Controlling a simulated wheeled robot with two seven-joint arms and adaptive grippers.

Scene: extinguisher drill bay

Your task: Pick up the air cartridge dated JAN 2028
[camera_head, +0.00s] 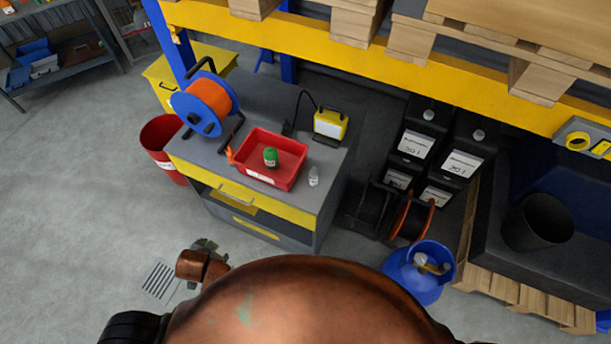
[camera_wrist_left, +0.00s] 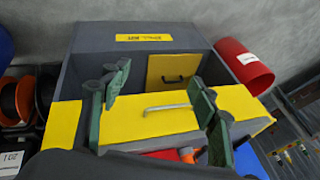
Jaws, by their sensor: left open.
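A small green cartridge-like item (camera_head: 270,156) stands in a red tray (camera_head: 250,139) on the grey workbench (camera_head: 262,108). A small clear-white bottle-like item (camera_head: 313,176) stands on the bench just right of the tray. No date is readable on either, so I cannot tell which is dated JAN 2028. My left gripper (camera_wrist_left: 160,95) is open and empty, with its green fingers spread before the bench's yellow drawer front (camera_wrist_left: 150,118). In the head view my left gripper (camera_head: 206,248) is partly seen, low at the left front of the bench. My right gripper is not in view.
An orange-and-blue cable reel (camera_head: 207,102) and a yellow work lamp (camera_head: 329,124) stand on the bench. A red bin (camera_head: 160,148) stands at its left. The floor at the left is clear.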

